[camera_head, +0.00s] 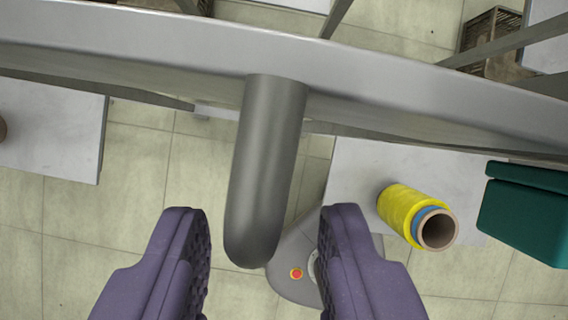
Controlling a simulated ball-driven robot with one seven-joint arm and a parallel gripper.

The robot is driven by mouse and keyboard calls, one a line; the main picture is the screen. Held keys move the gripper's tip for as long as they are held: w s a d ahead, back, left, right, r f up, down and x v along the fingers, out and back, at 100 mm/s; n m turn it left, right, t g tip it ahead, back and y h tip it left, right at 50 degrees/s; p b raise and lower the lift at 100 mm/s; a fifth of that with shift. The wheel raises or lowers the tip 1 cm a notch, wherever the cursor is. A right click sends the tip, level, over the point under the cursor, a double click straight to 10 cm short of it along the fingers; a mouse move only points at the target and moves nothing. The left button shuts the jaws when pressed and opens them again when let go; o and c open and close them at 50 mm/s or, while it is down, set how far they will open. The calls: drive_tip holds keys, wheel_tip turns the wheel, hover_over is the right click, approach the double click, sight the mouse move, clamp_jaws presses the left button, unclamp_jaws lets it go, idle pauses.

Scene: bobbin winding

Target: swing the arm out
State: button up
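A grey metal rail (420,88) crosses the upper part of the view, curving slightly. A thick grey rounded peg (266,165) sticks out from the rail toward me. My gripper (265,225) is open, with a purple finger on each side of the peg's rounded end. Gaps show between the peg and both fingers, and nothing is held. Whether the rail and peg belong to the arm named in the task, I cannot tell.
A yellow bobbin (405,207) with a hollow core lies on a pale surface (345,165) at right. A teal box (525,212) stands beyond it. A red button (296,273) shows below. Another pale table (50,130) is at left, a dark crate (490,38) at upper right. Tiled floor shows between.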

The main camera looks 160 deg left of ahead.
drive_tip(key=x, duration=0.4)
drive_tip(key=shift+w+f, duration=0.2)
clamp_jaws()
